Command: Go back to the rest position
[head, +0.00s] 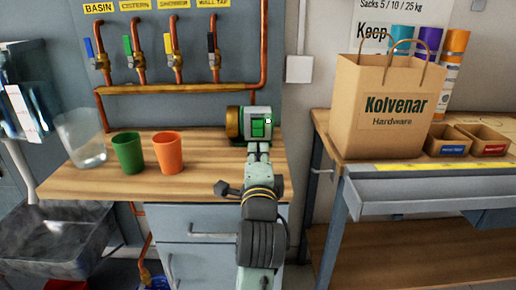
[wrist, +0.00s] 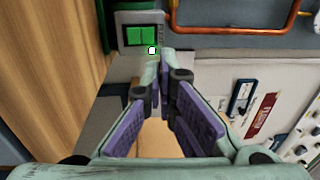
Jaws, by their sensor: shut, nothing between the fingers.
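My gripper (head: 258,147) is at the right end of the wooden workbench (head: 215,178), at the front of a green-and-white device with a brass-coloured end (head: 260,125). In the wrist view my gripper (wrist: 163,62) has its fingertips together and holds nothing. The device's bright green panel (wrist: 142,36) shows just beyond the fingertips. I cannot tell whether the fingertips touch it. My arm reaches in from the bottom of the head view and hides part of the bench front.
Copper pipes with valves (head: 140,62) run behind. A paper bag (head: 384,110) and small bins (head: 447,141) stand on the right-hand bench. A gap separates the benches.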

